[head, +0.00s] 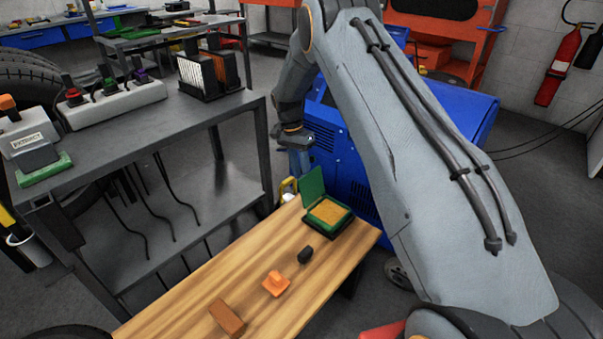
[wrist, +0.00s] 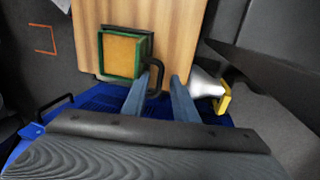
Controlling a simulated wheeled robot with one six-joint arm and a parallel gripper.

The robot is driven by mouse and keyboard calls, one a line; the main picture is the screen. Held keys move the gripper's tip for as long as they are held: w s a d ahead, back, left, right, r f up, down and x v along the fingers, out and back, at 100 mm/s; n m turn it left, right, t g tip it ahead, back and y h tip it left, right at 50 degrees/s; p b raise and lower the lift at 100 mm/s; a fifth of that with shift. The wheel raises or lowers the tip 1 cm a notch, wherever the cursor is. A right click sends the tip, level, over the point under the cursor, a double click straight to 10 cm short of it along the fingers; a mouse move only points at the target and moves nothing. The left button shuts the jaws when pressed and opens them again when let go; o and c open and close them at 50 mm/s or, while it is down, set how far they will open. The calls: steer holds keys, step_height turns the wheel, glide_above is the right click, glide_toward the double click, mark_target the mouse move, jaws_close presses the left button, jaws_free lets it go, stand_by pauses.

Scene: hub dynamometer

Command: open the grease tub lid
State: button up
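The grease tub (head: 328,212) is a square green and black box with orange-yellow grease, at the far end of the wooden table. Its green lid (head: 311,185) stands raised, roughly upright, along the tub's back edge. The tub also shows in the wrist view (wrist: 121,52), with the black loop handle (wrist: 154,66) beside it. My gripper (wrist: 160,80) is open, its two blue-grey fingers spread. The handle's loop shows between the fingertips, close to the left one; I cannot tell whether they touch. In the head view my gripper (head: 299,161) hangs just behind the lid.
A black knob-like piece (head: 305,256), an orange block (head: 276,284) and a brown block (head: 227,318) lie on the table. A white and yellow object (head: 288,190) is beside the table's far end. A blue machine (head: 345,165) stands behind; a grey bench (head: 160,125) is at left.

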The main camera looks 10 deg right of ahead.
steer(key=d+v, duration=0.1)
steer(key=v, duration=0.6)
steer(key=shift+a+r, duration=0.25)
steer(key=shift+a, duration=0.3)
